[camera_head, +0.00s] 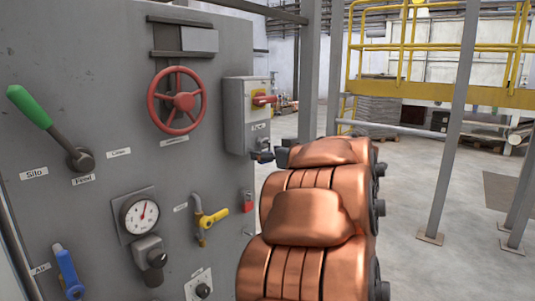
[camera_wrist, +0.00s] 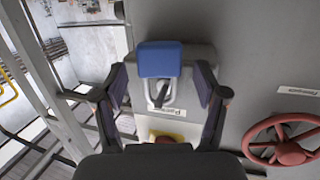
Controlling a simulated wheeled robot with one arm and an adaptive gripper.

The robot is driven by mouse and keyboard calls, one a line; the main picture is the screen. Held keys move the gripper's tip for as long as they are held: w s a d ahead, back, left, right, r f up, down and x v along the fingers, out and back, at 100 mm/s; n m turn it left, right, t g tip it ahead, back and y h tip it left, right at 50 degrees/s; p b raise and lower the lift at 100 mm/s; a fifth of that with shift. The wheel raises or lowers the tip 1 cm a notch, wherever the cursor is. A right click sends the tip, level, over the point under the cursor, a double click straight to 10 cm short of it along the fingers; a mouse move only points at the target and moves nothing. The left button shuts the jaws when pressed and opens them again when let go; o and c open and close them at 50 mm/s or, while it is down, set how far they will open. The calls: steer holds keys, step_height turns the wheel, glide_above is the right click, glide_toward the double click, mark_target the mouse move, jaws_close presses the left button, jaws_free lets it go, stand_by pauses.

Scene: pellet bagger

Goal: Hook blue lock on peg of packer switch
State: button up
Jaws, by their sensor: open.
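The blue lock (camera_wrist: 160,60) shows in the wrist view between my gripper's fingers, its metal shackle pointing toward the packer switch. The shackle appears to be around a dark peg (camera_wrist: 158,94) on the grey switch box, but contact is hard to tell. My gripper (camera_wrist: 160,82) is open, with a finger on each side of the lock and visible gaps. In the head view, the packer switch (camera_head: 262,99) has a red handle on a yellow plate. The lock area there is small and partly hidden by my gripper and arm.
A red handwheel (camera_head: 177,100) is left of the switch; it also shows in the wrist view (camera_wrist: 284,140). A red lock (camera_head: 247,201) and a yellow-handled valve (camera_head: 213,217) are lower on the panel. Open floor (camera_head: 410,180) and grey posts lie to the right.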

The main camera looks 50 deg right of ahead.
steer(key=v, duration=1.1)
steer(key=shift+s, duration=0.35)
steer(key=w+d+r+m+g+h, duration=0.1)
steer(key=w+r+m+g+h, duration=0.15)
steer(key=w+h, duration=0.35)
steer(key=s+a+f+m+g+y, duration=0.1)
steer(key=s+a+f+g+y, duration=0.2)
steer(key=a+f, duration=0.75)
steer(key=s+a+f+g, duration=0.45)
steer(key=a+f, duration=0.25)
steer(key=f, duration=0.6)
steer(key=s+a+f+n+g+y, duration=0.2)
steer(key=s+a+f+g+y, duration=0.1)
steer(key=s+a, duration=0.5)
steer(key=s+a+f+n+g+y, duration=0.2)
steer(key=s+a+f, duration=0.4)
steer(key=s+a, duration=0.3)
steer(key=a+n+g, duration=0.1)
steer(key=a+g, duration=0.1)
steer(key=a, duration=0.2)
steer(key=shift+g+y, duration=0.4)
